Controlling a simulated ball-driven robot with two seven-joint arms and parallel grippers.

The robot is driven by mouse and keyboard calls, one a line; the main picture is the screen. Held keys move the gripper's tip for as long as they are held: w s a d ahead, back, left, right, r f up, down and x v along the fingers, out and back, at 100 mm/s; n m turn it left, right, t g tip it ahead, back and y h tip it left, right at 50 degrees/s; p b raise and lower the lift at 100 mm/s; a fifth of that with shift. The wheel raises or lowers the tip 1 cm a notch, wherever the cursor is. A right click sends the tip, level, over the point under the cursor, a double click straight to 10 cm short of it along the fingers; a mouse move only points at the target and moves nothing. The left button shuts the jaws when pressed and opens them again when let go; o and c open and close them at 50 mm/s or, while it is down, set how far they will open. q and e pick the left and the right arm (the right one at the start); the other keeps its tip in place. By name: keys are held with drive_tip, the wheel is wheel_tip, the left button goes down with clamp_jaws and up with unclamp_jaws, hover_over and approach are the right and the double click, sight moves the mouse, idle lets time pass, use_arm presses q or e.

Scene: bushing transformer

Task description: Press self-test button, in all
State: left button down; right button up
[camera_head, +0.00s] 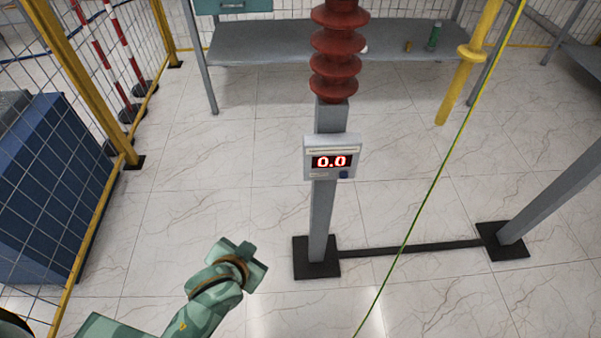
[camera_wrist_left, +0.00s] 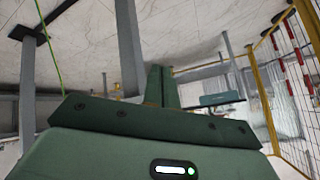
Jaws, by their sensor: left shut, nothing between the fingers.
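A light grey meter box (camera_head: 313,146) is mounted on a grey post below a red ribbed insulator (camera_head: 335,60). Its red display (camera_head: 332,161) reads 0.0. A small round blue button (camera_head: 343,174) sits at the box's lower right. My left gripper (camera_head: 250,262) is below and left of the box, apart from it, beside the post's foot in the picture. In the left wrist view its two green fingers (camera_wrist_left: 162,84) are together, shut and empty. The meter's face and button cannot be made out there. My right gripper is in neither view.
The grey post (camera_head: 321,215) stands on a dark base plate (camera_head: 316,262), joined by a dark floor bar (camera_head: 410,249) to another post. A green-yellow cable (camera_head: 437,177) crosses at right. Blue cabinet (camera_head: 50,190) and yellow-framed mesh fence stand left. A grey table (camera_head: 260,42) is behind.

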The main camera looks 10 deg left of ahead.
sight(344, 175)
use_arm(q)
drive_tip(key=w+d+n+t+h, duration=0.2)
drive_tip(key=w+d, duration=0.4)
drive_tip(key=d, duration=0.4)
drive_tip(key=w+d+r+n+t+h, duration=0.1)
drive_tip(key=w+d+h, duration=0.4)
drive_tip(key=d, duration=0.5)
drive_tip(key=shift+w+d+n+t, duration=0.2)
drive_tip(key=shift+w+n+t, duration=0.6)
drive_tip(key=shift+w+n, duration=0.1)
drive_tip(key=shift+w, duration=0.1)
drive_tip(key=w+a+b, duration=0.2)
drive_tip(key=w+a, duration=0.1)
drive_tip(key=w, duration=0.5)
drive_tip(key=shift+b, duration=0.3)
drive_tip(key=shift+w, duration=0.2)
drive_tip(key=shift+w+a, duration=0.15)
drive_tip(key=shift+w, duration=0.1)
